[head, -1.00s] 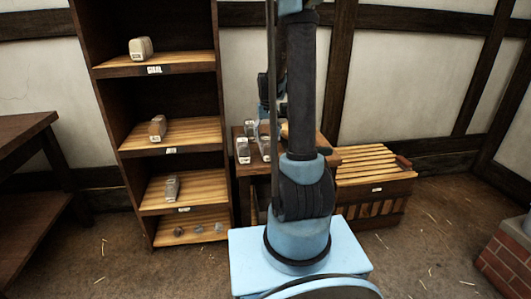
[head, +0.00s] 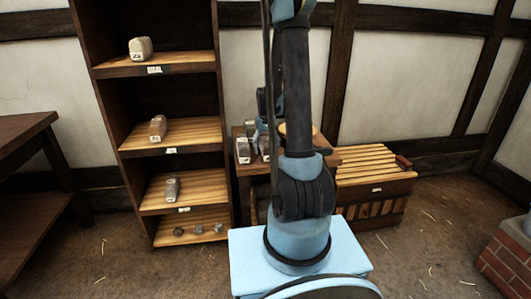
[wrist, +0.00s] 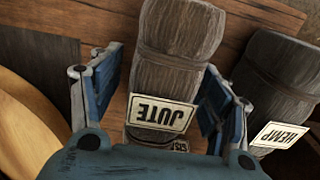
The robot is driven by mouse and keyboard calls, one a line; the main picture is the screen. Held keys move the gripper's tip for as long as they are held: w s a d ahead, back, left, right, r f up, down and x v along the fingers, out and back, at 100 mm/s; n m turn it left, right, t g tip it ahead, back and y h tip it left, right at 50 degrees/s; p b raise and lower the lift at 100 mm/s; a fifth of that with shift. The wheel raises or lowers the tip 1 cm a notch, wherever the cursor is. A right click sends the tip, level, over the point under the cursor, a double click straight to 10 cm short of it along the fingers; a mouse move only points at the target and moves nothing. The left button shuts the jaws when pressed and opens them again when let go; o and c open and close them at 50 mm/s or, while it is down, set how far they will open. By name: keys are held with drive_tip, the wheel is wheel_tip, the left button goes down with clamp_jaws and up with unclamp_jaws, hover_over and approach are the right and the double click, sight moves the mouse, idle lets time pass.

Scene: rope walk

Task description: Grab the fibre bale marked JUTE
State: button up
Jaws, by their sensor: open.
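The JUTE bale (wrist: 168,70) is a grey-brown, rounded bundle with a pale label reading JUTE, upside down in the wrist view. It lies between the two blue fingers of my gripper (wrist: 162,72), which are apart on either side of it. I cannot tell whether either finger touches it. A HEMP bale (wrist: 281,75) lies close by on the right, just outside the right finger. Part of another label shows below the JUTE label, mostly hidden by my gripper. In the head view my arm hides most of the gripper and part of the bale group.
Several bales stand on a small wooden table (head: 245,170) behind my arm. A shelf unit (head: 226,120) at the left holds single bales and small grey pieces. A slatted wooden chest (head: 375,165) stands at the right. A yellow rounded thing (wrist: 30,125) lies left of my gripper.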

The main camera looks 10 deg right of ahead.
drive_tip(key=shift+c, duration=0.2)
drive_tip(key=c, duration=1.2)
drive_tip(key=shift+r, duration=0.15)
